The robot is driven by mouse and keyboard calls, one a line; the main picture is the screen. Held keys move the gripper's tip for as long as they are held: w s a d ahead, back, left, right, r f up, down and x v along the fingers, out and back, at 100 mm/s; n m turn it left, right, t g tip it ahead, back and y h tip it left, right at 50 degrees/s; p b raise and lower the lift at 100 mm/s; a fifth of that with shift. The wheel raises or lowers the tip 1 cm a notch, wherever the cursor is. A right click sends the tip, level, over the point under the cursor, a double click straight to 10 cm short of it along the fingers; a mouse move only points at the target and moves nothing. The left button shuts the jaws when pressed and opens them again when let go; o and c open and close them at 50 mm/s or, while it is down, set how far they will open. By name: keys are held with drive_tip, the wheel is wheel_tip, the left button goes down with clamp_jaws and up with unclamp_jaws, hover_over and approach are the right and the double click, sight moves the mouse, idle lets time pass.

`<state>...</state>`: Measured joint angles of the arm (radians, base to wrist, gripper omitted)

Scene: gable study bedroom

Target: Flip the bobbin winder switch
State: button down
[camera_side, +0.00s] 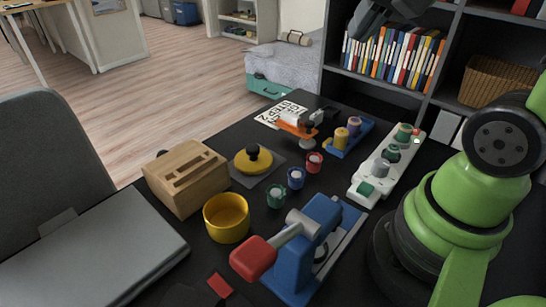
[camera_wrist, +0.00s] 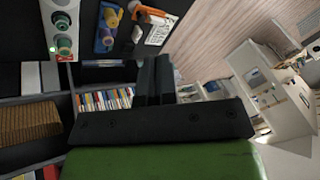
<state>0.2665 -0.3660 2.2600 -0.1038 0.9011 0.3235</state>
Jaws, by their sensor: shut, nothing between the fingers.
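A white bobbin winder (camera_side: 359,195) stands on the dark table near my arm's base. It carries a green square switch (camera_side: 366,188) at its near end, a grey cylinder, green spools and a small red part at the far end. I cannot tell which way the switch is set. The winder's far part also shows in the wrist view (camera_wrist: 72,12), at the top left; the switch is out of that frame. My gripper (camera_wrist: 153,75) is shut and empty. In the side view it (camera_side: 372,22) is high at the top, well above and apart from the winder.
A blue spool stand (camera_side: 345,140) and orange clamp (camera_side: 297,127) are behind. A bookshelf (camera_side: 400,80) stands beyond the table.

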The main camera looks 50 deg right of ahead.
drive_tip(key=s+a+n+t+y, duration=0.1)
drive_tip(key=s+a+n+y, duration=0.1)
drive_tip(key=s+a+n, duration=0.4)
drive_tip(key=shift+a+t, duration=0.3)
drive_tip(key=shift+a, duration=0.05)
drive_tip(key=w+d+f+m+g+h, duration=0.15)
drive_tip(key=w+d+m, duration=0.3)
drive_tip(key=d, duration=0.55)
drive_tip(key=w+d+m+g+h, duration=0.25)
drive_tip(key=w+d, duration=0.25)
drive_tip(key=d, duration=0.5)
drive_tip(key=s+d+f+m+g+y, duration=0.1)
drive_tip(key=s+d+f+m+g, duration=0.1)
drive_tip(key=d+f, duration=0.4)
drive_tip(key=s+d+f+m+g+y, duration=0.1)
drive_tip(key=s+d+f+m, duration=0.3)
drive_tip(key=d, duration=0.8)
wheel_tip(320, 180, down, 3)
drive_tip(key=s+g, duration=0.1)
drive_tip(key=s, duration=0.1)
drive_tip(key=shift+s+r+m+g, duration=0.2)
drive_tip(key=shift+s+m+g, duration=0.1)
drive_tip(key=shift+s, duration=0.1)
